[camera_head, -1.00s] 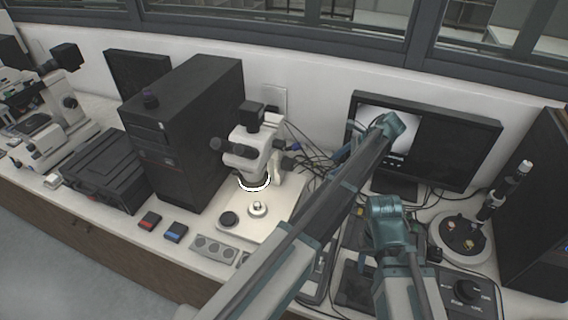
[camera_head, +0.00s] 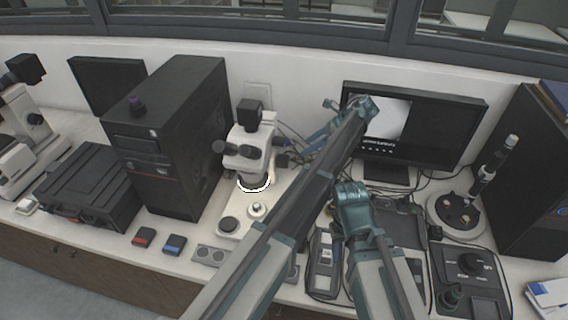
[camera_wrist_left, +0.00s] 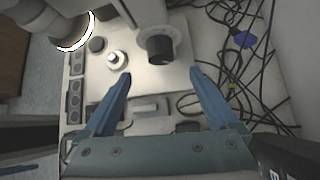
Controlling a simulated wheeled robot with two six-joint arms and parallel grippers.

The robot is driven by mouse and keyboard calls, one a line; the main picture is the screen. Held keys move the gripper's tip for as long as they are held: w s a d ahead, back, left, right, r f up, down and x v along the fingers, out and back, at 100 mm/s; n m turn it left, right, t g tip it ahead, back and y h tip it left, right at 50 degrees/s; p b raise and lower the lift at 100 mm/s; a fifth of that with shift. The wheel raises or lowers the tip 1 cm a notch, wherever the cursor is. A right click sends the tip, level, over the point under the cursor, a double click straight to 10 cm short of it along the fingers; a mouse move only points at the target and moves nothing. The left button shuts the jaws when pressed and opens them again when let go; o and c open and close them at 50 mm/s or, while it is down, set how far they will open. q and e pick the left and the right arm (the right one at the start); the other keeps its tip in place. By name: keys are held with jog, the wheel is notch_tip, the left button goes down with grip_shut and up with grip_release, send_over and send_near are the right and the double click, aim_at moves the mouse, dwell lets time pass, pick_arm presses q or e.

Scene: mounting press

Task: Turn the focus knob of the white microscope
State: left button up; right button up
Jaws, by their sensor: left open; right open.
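The white microscope (camera_head: 250,143) stands on its pale base beside the black computer tower. Its black focus knob (camera_head: 283,160) sticks out on the right side of the body. In the left wrist view the focus knob (camera_wrist_left: 160,48) is a black cylinder on a round white collar. My left gripper (camera_head: 303,151) is just right of the knob. In the left wrist view the left gripper (camera_wrist_left: 160,76) is open and empty, with the knob beyond and between its fingertips, apart from both. My right arm is folded at the lower middle, and I cannot make out its gripper.
A black computer tower (camera_head: 168,140) stands left of the microscope. A monitor (camera_head: 440,125) is behind my arms. Loose cables (camera_wrist_left: 250,75) lie right of the gripper in the wrist view. Red (camera_head: 143,236) and blue (camera_head: 175,243) small boxes lie at the front edge.

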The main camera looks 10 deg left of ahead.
aim_at(289, 158)
pick_arm(q)
jog(key=b+x, duration=0.6)
jog(key=x, duration=0.4)
jog(key=shift+a+f+b, duration=0.15)
jog(key=shift+f+b, duration=0.2)
jog(key=shift+b, duration=0.05)
pick_arm(e)
notch_tip(289, 158, down, 8)
jog(key=shift+r, duration=0.15)
pick_arm(q)
jog(key=shift+a+f+b, duration=0.3)
jog(key=shift+a, duration=0.2)
pick_arm(e)
jog(key=shift+f, duration=0.3)
pick_arm(q)
jog(key=shift+s, duration=0.1)
jog(key=c, duration=1.4)
